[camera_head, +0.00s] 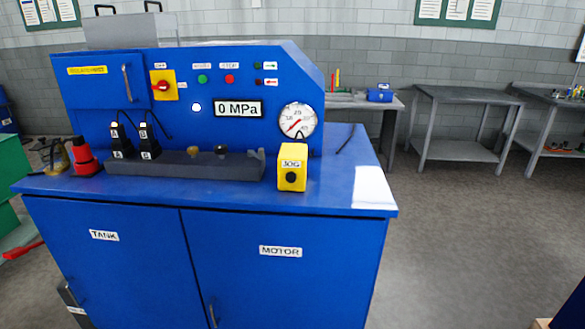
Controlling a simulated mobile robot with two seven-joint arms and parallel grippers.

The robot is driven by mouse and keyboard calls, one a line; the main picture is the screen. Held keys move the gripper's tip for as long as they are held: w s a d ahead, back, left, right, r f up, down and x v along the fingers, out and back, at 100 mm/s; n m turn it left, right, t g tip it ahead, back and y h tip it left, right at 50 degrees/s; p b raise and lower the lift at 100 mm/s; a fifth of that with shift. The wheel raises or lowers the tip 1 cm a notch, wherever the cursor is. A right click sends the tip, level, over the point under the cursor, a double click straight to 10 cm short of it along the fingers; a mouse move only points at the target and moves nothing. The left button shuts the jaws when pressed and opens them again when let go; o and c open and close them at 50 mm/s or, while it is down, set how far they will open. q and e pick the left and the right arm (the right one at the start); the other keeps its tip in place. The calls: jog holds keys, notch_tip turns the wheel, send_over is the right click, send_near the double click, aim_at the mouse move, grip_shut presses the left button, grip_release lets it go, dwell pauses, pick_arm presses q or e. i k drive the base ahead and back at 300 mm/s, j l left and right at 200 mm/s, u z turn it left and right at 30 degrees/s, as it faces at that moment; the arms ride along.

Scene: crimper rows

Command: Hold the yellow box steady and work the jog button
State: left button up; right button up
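The yellow box (296,157) stands on the blue bench top, at the right end of a long dark grey bar. Its front carries a "JOG" label and a round black jog button (291,178) below it. Neither of my grippers shows in the head view, and nothing touches the box.
The blue machine (137,83) rises behind the box, with a "0 MPa" display (238,108) and a round gauge (297,120). A grey bar (190,167) lies left of the box. A white sheet (373,188) lies on the right. Grey tables (470,96) stand behind.

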aim_at(291, 177)
jog(key=i+l+u, duration=0.65)
jog(key=l+u, duration=0.3)
jog(key=l, duration=0.25)
jog(key=i+l+u, duration=0.15)
jog(key=l+u, duration=0.3)
jog(key=l, duration=0.3)
jog(key=l+u, duration=0.5)
jog(key=l, duration=0.25)
jog(key=k+l+u, duration=0.1)
jog(key=l+u, duration=0.35)
jog(key=l, duration=0.3)
jog(key=k+l+u, duration=0.25)
jog(key=l+u, duration=0.25)
jog(key=l, duration=0.25)
jog(key=k+j, duration=0.15)
jog(key=j, duration=0.2)
